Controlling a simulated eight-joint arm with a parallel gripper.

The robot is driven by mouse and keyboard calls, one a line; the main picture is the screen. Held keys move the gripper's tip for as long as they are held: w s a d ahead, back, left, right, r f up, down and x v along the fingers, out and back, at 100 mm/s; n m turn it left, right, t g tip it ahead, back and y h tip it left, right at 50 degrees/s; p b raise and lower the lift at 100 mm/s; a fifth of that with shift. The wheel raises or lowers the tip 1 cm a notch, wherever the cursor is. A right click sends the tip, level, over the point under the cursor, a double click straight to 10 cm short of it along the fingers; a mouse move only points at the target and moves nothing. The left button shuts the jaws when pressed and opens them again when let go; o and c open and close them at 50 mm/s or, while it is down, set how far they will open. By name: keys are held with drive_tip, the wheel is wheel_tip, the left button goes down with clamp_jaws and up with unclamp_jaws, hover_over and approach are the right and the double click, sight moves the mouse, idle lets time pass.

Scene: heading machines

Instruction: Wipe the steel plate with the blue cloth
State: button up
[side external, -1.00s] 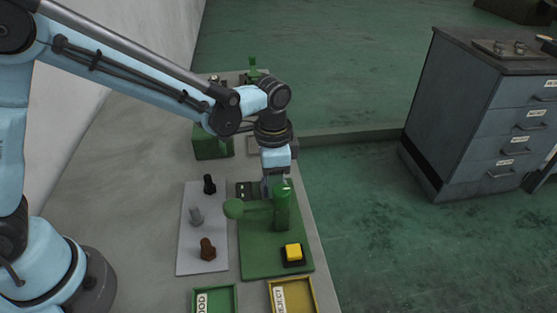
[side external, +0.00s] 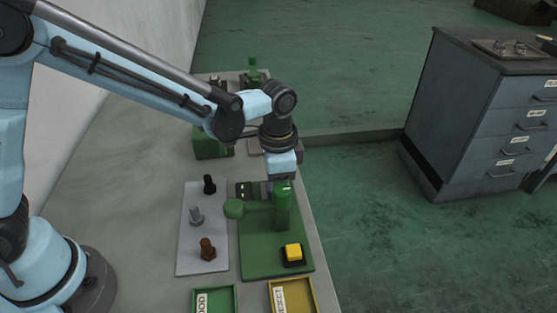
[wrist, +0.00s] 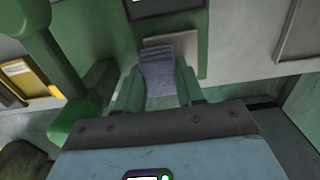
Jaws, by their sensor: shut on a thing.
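The blue cloth (wrist: 158,72) shows in the wrist view as a small folded blue-grey piece between my two fingers. My gripper (wrist: 160,92) is shut on it, above the green base of the press. In the side view my gripper (side external: 279,181) is right behind the green press column, which hides most of its fingers and the cloth. A flat grey plate, likely the steel plate (side external: 256,146), lies farther back on the bench, partly hidden by my wrist. It also shows at the upper right of the wrist view (wrist: 302,35), apart from the cloth.
The green press (side external: 283,208) with its round-ended arm stands close to my fingers. A yellow button (side external: 293,252) is in front of it. A grey board (side external: 184,262) with several bolts is to the left. Green (side external: 233,302) and yellow (side external: 311,292) trays are nearest the camera.

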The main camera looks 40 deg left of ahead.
drive_tip(key=shift+s+d, duration=0.65)
drive_tip(key=shift+w+a, duration=2.4)
drive_tip(key=shift+r, duration=0.2)
wheel_tip(320, 180, up, 8)
